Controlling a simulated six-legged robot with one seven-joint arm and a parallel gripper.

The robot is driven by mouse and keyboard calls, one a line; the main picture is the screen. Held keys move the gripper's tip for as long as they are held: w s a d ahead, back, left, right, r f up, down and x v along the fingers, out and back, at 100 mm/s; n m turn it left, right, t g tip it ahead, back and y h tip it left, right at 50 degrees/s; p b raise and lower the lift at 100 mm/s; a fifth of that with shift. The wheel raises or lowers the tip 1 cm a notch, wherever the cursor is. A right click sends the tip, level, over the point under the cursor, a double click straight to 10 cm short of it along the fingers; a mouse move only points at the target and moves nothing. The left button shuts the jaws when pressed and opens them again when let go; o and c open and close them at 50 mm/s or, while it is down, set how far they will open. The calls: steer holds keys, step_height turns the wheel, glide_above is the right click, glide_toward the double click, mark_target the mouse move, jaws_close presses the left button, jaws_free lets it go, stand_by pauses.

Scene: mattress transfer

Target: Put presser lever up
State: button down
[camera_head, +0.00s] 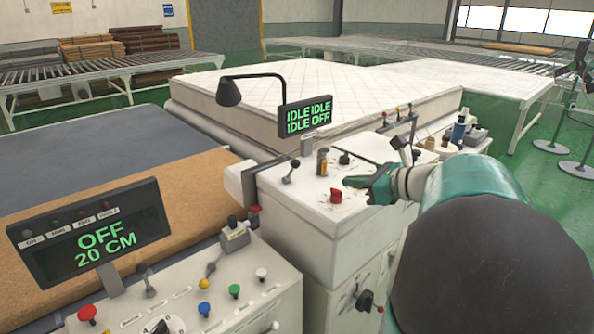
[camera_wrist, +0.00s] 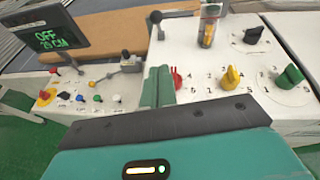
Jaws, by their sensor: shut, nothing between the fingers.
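Several levers show, and I cannot tell for sure which is the presser lever. A black-knobbed lever (camera_head: 290,172) stands tilted on the left of the white machine top; it also shows in the wrist view (camera_wrist: 157,23). Another black-knobbed lever (camera_head: 149,281) is on the front control panel, beside a grey lever box (camera_head: 235,237). My gripper (camera_head: 349,183) is teal, shut and empty, above the white top beside the red knob (camera_head: 335,195). In the wrist view its fingers (camera_wrist: 158,87) are together, left of the red knob (camera_wrist: 177,79) and apart from the levers.
A yellow knob (camera_wrist: 231,78) and green knob (camera_wrist: 290,77) are on the white top. A display reading OFF 20 CM (camera_head: 95,235) stands over the front panel. A second display (camera_head: 306,115) and lamp (camera_head: 229,93) rise behind. A mattress (camera_head: 310,88) lies beyond.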

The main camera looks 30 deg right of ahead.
steer(key=shift+d, duration=0.15)
steer(key=shift+w+f, duration=0.15)
steer(key=shift+w, duration=0.1)
glide_toward(292, 169)
steer(key=f, duration=0.2)
steer(key=w+f, duration=0.1)
steer(key=shift+d+f, duration=0.15)
steer(key=shift+d, duration=0.1)
steer(key=shift+w+a+r, duration=0.15)
steer(key=shift+w+r, duration=0.15)
steer(key=shift+w, duration=0.15)
steer(key=shift+w+a+r, duration=0.2)
steer(key=shift+w+r, duration=0.15)
steer(key=shift+w, duration=0.15)
steer(key=shift+w+a+r, duration=0.1)
steer(key=shift+w+r, duration=0.15)
steer(key=shift+w, duration=0.25)
